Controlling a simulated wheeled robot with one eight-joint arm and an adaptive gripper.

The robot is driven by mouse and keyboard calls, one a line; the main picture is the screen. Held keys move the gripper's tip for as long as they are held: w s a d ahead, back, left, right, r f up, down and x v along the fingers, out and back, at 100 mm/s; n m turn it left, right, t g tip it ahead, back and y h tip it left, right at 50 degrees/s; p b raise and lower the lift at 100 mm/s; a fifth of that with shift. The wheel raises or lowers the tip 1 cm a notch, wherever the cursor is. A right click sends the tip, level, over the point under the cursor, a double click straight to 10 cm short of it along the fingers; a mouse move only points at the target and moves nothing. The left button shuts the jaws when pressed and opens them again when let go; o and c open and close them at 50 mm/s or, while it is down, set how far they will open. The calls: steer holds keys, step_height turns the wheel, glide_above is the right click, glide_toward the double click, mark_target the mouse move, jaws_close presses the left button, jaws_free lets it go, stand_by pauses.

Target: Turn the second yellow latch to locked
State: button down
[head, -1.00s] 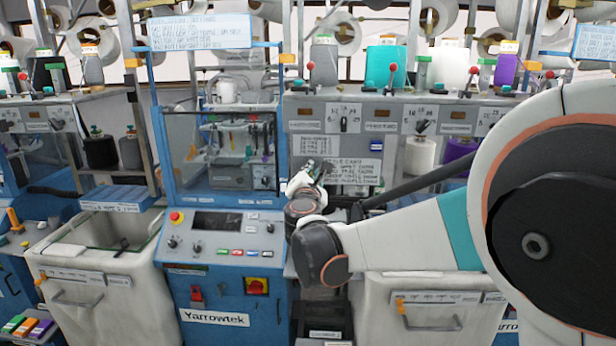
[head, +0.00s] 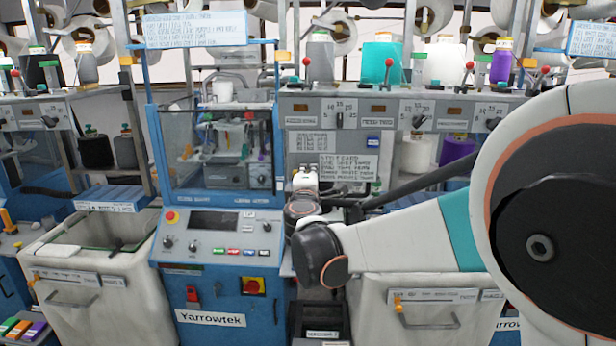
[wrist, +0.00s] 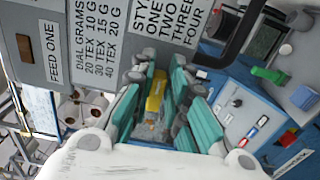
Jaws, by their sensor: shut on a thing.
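My gripper (head: 305,180) is in front of the machine's middle bay, with its fingers mostly hidden in the head view. In the wrist view, its teal-padded fingers (wrist: 160,88) are closed around a narrow yellow piece (wrist: 155,97) with a grey end. I cannot tell whether that piece is a latch or fixed to anything. Yellow-orange latch-like parts show on the right white bin (head: 397,303) and on the left white bin (head: 36,276). Similar ones sit on the upper frame (head: 283,56) and farther left on it (head: 125,60). Which is the second latch is unclear.
A style card (head: 357,172) hangs behind my gripper, and a dark bar (head: 415,186) runs to its right. The blue control cabinet (head: 225,250) stands at left. A grey FEED ONE panel (wrist: 50,50) is close by in the wrist view.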

steer(key=shift+f+m, duration=0.1)
steer(key=shift+m, duration=0.2)
steer(key=c, duration=1.6)
jaws_free()
steer(key=shift+s, duration=0.1)
steer(key=shift+o, duration=0.2)
